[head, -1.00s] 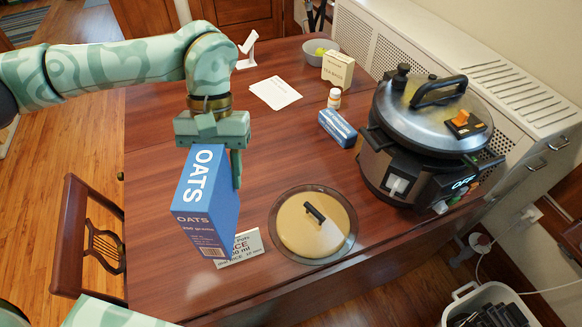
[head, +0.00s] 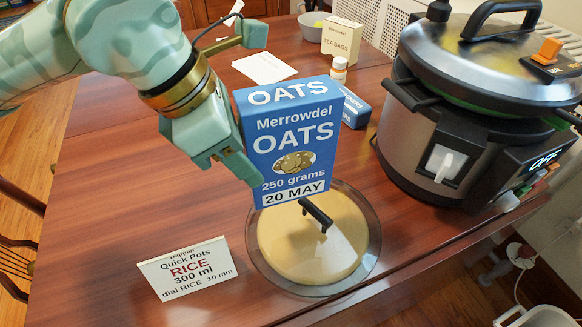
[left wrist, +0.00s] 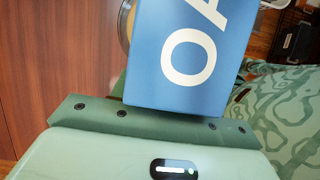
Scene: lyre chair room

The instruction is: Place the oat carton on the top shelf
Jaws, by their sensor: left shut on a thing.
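The oat carton (head: 293,140) is a blue box with white OATS lettering. It is held upright above the table, its front facing me in the head view. My left gripper (head: 252,108) is shut on it from the left side. In the left wrist view the carton (left wrist: 185,50) fills the space ahead of the palm. The carton overlaps the far edge of the glass lid in the head view. The top shelf is not in view. My right gripper is not in view.
A glass lid (head: 275,262) with a black handle lies on the table (head: 110,205). A RICE card (head: 187,268) stands left of it. A large cooker (head: 425,130) stands right. A tea bags box (head: 341,40), white bottle (head: 338,70) and blue box (head: 354,108) stand behind.

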